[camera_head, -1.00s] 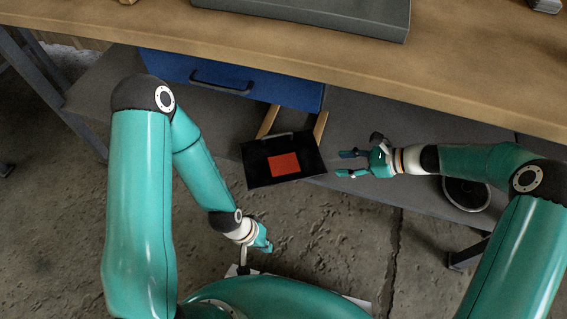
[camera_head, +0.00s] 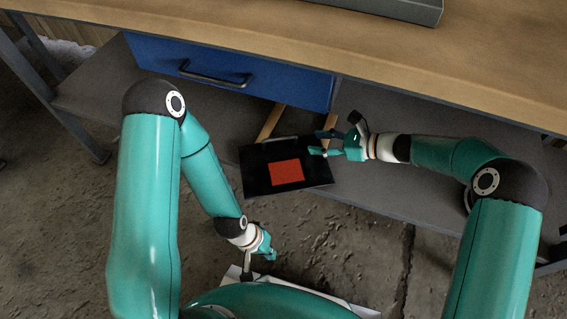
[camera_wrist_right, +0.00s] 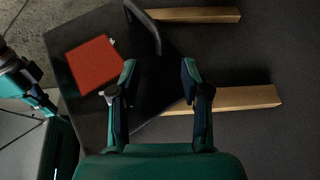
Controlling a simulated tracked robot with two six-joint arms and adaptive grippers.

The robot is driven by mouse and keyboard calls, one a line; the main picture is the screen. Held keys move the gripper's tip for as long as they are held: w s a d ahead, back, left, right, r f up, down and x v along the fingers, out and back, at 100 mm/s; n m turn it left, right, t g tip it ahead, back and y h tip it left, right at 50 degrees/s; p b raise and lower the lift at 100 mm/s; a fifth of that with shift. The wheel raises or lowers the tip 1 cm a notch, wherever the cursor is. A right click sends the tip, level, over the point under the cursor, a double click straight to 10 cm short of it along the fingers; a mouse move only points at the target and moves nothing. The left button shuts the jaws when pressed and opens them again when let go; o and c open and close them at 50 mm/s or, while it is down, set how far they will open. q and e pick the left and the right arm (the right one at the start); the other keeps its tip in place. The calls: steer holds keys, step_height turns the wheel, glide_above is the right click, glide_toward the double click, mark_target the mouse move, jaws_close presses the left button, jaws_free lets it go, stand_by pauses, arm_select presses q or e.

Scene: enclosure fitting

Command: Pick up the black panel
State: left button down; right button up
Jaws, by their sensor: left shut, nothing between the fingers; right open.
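The black panel (camera_head: 256,176) with a red square (camera_head: 287,172) lies on wooden strips at the shelf's front edge, below the blue drawer. It also shows in the right wrist view (camera_wrist_right: 91,109), with a dark handle (camera_wrist_right: 146,27) near its far edge. My right gripper (camera_head: 316,143) is open at the panel's right side. In the right wrist view its two fingers (camera_wrist_right: 159,78) are spread over the panel's edge; I cannot tell whether they touch it. My left gripper (camera_head: 270,252) is shut and empty, low in front of the panel and apart from it.
The workbench top (camera_head: 300,50) overhangs above, with a blue drawer (camera_head: 215,70) under it. Two wooden strips (camera_wrist_right: 240,98) lie on the grey shelf (camera_head: 400,180). A table leg (camera_head: 75,125) stands at the left.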

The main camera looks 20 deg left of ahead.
mark_target(298, 139)
steer(key=shift+a+f, duration=0.3)
steer(key=shift+a, duration=0.3)
steer(key=b+x, duration=0.2)
steer(key=x, duration=0.3)
steer(key=shift+a+r+b, duration=0.15)
steer(key=shift+b, duration=0.2)
steer(key=shift+r, duration=0.1)
jaws_close()
steer(key=shift+r, duration=0.15)
